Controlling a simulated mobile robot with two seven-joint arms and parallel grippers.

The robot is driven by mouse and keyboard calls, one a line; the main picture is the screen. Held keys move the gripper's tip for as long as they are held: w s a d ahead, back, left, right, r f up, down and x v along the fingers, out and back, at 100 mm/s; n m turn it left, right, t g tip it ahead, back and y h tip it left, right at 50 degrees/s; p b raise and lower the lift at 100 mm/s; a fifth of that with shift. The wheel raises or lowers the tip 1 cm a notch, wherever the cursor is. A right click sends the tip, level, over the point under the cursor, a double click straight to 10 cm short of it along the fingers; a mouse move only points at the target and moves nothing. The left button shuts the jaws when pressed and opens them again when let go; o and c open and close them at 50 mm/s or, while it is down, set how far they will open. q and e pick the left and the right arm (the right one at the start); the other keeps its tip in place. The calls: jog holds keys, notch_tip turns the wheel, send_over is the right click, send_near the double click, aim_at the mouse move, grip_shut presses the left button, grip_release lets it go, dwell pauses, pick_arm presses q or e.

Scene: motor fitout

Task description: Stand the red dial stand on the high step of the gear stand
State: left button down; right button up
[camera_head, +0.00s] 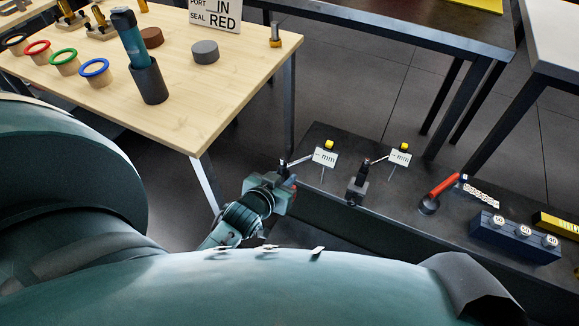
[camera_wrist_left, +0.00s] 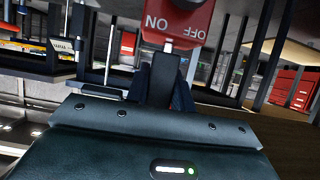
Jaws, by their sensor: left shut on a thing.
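My left gripper (camera_head: 285,178) reaches over the left end of a low dark stand (camera_head: 385,217), which appears to be the gear stand. It is shut on a dial stand with a dark post and a card marked mm (camera_head: 325,156). I cannot tell whether that base touches the surface. My right gripper is not in view.
A similar dial stand (camera_head: 358,188) stands just to the right on the dark stand. Farther right are a red-handled tool (camera_head: 444,186) and a dark blue block (camera_head: 512,238) with round white tops. A wooden table (camera_head: 185,103) stands close on the left.

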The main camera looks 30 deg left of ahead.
pick_arm(q)
jog(key=shift+a+f, duration=0.15)
jog(key=shift+f, duration=0.35)
jog(key=shift+a+f, duration=0.15)
jog(key=shift+f, duration=0.35)
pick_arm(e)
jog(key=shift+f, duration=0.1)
pick_arm(q)
jog(key=shift+r, duration=0.1)
